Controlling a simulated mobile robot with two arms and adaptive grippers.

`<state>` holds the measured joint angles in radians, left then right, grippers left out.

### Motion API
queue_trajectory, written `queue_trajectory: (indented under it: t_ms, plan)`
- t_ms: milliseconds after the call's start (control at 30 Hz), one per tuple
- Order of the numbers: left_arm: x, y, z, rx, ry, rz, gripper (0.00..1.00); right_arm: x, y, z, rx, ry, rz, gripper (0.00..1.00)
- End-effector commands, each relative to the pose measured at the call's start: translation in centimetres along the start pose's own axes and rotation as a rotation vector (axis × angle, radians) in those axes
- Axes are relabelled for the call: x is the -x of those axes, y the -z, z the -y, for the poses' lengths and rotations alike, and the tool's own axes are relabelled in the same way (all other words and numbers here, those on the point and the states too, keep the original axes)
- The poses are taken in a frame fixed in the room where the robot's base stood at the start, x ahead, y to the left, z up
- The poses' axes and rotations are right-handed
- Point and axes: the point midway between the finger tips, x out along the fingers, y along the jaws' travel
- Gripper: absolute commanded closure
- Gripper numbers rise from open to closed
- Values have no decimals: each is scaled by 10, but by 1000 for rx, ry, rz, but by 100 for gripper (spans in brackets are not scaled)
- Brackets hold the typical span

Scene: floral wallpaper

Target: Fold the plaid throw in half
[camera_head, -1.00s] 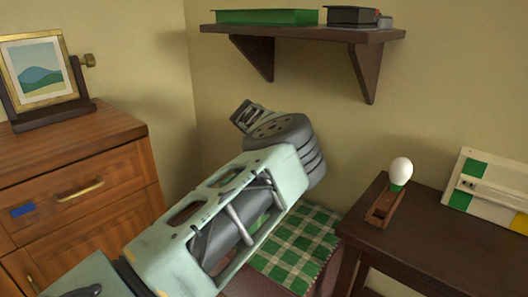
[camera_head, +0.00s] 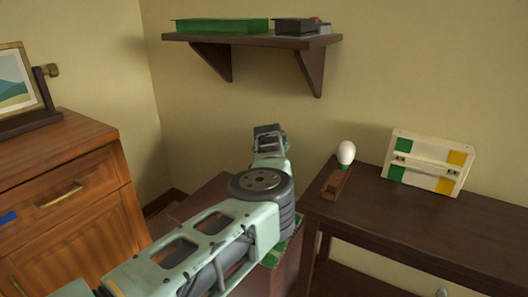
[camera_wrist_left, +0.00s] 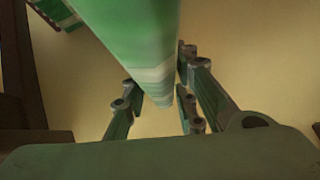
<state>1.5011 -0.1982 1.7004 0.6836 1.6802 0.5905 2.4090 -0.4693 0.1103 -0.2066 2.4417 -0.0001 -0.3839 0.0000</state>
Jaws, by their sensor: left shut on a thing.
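The green and white plaid throw (camera_wrist_left: 147,52) fills the upper middle of the left wrist view. It runs between the fingers of my left gripper (camera_wrist_left: 158,105), which is shut on it. Another green and white piece shows at that view's upper left. In the head view my left gripper (camera_head: 268,132) is raised above a reddish-brown chest (camera_head: 285,275), and the cloth in it cannot be made out. A small green part of the throw (camera_head: 274,255) shows beside my arm, which hides the rest. My right gripper is not in view.
A dark table (camera_head: 410,220) stands at right with a white egg-shaped thing on a wooden stand (camera_head: 334,182) and a white box (camera_head: 430,163). A wall shelf (camera_head: 250,39) is behind. A wooden dresser (camera_head: 70,190) with a picture frame (camera_head: 20,85) is at left.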

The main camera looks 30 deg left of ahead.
Motion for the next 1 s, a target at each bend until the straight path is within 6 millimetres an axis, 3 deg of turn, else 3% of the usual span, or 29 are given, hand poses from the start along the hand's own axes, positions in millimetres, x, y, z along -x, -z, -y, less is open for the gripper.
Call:
queue_trajectory:
  t_ms: [200, 700, 733, 1000]
  plan:
    - [-2, -1, -17, 6, -7, 0, 82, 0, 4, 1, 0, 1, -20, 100]
    - [-2, -2, -20, 8, -8, 0, 81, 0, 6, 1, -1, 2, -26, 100]
    - [-2, -2, -20, 8, -8, 0, 68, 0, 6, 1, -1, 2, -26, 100]
    - [-2, -1, -19, 6, -5, -1, 67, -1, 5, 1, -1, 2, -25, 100]
